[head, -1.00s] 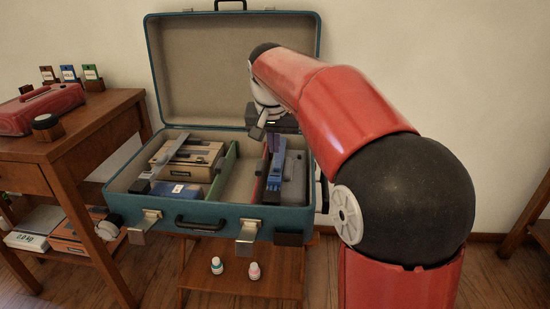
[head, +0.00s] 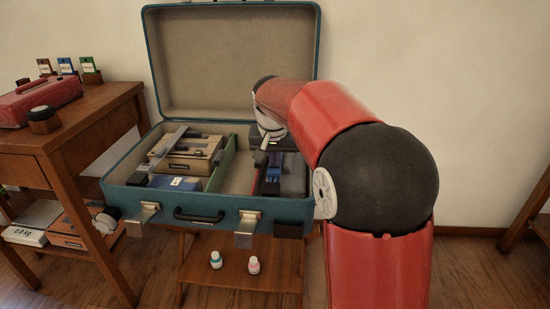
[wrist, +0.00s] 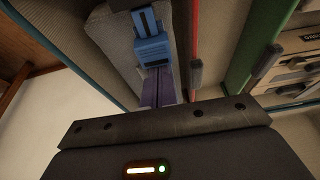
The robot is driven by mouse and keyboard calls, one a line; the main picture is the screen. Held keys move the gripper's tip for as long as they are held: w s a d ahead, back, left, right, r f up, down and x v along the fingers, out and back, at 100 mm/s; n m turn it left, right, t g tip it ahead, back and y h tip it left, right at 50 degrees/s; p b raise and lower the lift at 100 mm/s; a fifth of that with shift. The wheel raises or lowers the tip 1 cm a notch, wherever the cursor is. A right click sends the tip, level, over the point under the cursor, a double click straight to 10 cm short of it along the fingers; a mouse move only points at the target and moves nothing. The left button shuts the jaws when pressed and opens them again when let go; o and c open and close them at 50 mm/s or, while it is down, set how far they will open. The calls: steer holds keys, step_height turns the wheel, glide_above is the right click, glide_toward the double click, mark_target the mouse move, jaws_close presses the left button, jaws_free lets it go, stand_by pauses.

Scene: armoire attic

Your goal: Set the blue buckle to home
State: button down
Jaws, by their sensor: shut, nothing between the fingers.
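The blue buckle (wrist: 152,50) shows in the wrist view on a purple strap (wrist: 158,90), against a grey padded surface in the suitcase. In the head view, blue parts (head: 273,178) show in the right compartment of the open teal suitcase (head: 205,207), partly covered by my arm. My gripper (head: 265,145) is over that compartment, shut and empty. In the wrist view its dark body fills the bottom edge and hides the near end of the purple strap. Its fingertips are not clear, and I cannot tell whether they touch the buckle or strap.
A red strip (wrist: 194,45) and a green divider (wrist: 262,45) run beside the buckle. Tan and blue boxes fill the left compartment (head: 190,155). The raised lid (head: 230,60) stands behind. A wooden side table (head: 60,130) is on the left.

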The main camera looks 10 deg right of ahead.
mark_target(274, 170)
steer(key=shift+s+a+b, duration=0.25)
steer(key=shift+s, duration=0.5)
steer(key=shift+s+a+b, duration=0.25)
steer(key=shift+s, duration=0.45)
